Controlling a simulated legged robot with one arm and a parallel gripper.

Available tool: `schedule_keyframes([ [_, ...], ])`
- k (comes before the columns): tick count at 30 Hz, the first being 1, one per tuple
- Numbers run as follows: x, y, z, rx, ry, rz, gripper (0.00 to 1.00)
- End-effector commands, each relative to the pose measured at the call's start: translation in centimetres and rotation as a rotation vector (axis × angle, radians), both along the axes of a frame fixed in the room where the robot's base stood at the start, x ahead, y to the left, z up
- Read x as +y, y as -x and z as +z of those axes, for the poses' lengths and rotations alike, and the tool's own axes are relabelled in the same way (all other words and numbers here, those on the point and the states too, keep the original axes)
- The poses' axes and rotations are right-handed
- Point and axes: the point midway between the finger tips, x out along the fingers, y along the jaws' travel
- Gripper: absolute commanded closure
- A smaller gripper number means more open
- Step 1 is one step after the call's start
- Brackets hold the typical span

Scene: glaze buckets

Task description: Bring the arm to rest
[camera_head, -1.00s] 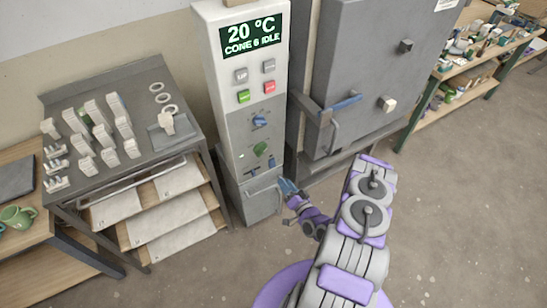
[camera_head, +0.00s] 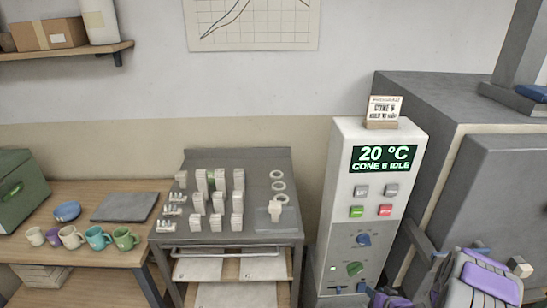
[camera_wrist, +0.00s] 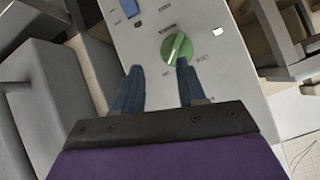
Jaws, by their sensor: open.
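My gripper (camera_head: 350,289) shows at the bottom edge of the head view, in front of the lower part of the control box (camera_head: 327,235). My folded purple and grey arm fills the bottom right corner. In the wrist view my gripper (camera_wrist: 158,68) has its two blue fingers apart with nothing between them. The green knob (camera_wrist: 177,47) lies just beyond the fingertips, nearer the right finger; I cannot tell whether they touch. The green knob also shows in the head view (camera_head: 355,268). The display (camera_head: 384,158) reads 20 °C, CONE 6 IDLE.
The grey kiln (camera_head: 455,120) stands right of the control box, close to my arm. A grey metal table (camera_head: 190,165) with white pieces and rings stands to the left. Several mugs (camera_head: 97,238) stand on a wooden table (camera_head: 85,255) at far left.

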Motion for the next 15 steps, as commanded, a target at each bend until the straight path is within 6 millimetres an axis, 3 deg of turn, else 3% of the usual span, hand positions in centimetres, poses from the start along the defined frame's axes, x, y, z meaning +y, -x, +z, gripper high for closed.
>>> schedule_keyframes([
  [1, 0.0, -0.4, 1.5, 0.028, 0.038, 0.010, 0.60],
  [7, 0.0, 0.0, 6.0, 0.172, 0.154, 0.013, 0.60],
  [15, 1.6, 2.8, 12.6, 0.359, 0.262, 0.002, 0.60],
])
